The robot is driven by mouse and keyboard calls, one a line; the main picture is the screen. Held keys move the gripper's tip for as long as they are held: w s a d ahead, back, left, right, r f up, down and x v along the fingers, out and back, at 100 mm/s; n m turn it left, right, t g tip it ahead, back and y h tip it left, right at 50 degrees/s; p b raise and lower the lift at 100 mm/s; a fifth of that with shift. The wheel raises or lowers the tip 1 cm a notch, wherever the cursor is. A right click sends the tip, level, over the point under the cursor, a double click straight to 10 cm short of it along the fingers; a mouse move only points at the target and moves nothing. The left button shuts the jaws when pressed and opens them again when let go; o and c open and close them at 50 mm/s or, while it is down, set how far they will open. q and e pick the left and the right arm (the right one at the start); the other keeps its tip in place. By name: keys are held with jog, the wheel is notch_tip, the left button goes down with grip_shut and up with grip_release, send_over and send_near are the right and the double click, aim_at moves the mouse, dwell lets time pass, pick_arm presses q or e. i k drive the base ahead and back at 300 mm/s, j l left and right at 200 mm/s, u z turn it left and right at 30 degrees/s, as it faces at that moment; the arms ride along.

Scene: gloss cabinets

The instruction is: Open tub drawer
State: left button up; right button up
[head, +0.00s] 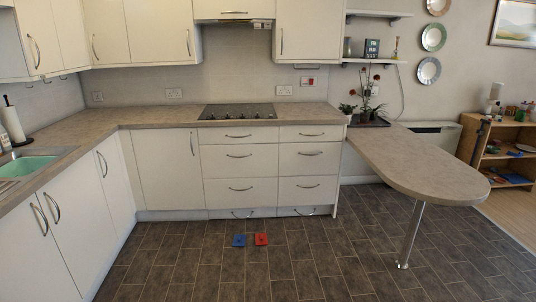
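Two columns of white drawers with curved metal handles stand below the worktop at the back. The left column has a top drawer (226,141), a middle drawer (226,165) and a lower drawer (228,196). The right column has a top drawer (325,137), a middle drawer (325,162) and a lower drawer (325,193). Low plinth fronts with handles (243,213) sit beneath them near the floor. All these fronts look shut. I cannot tell which one is the tub drawer. Neither of my grippers is in view.
A small blue item (239,240) and a red item (261,239) lie on the dark tiled floor (190,265) before the drawers. A rounded counter (425,165) on a metal leg (411,235) juts out at right. White cupboards (75,225) line the left. The middle floor is otherwise clear.

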aim_at(293, 190)
jog(key=i+z, duration=0.1)
jog(key=i, duration=0.7)
jog(key=i+j+z, duration=0.1)
jog(key=i, duration=0.65)
jog(key=i+j, duration=0.15)
jog(key=i, duration=0.65)
jog(key=l+z, duration=0.05)
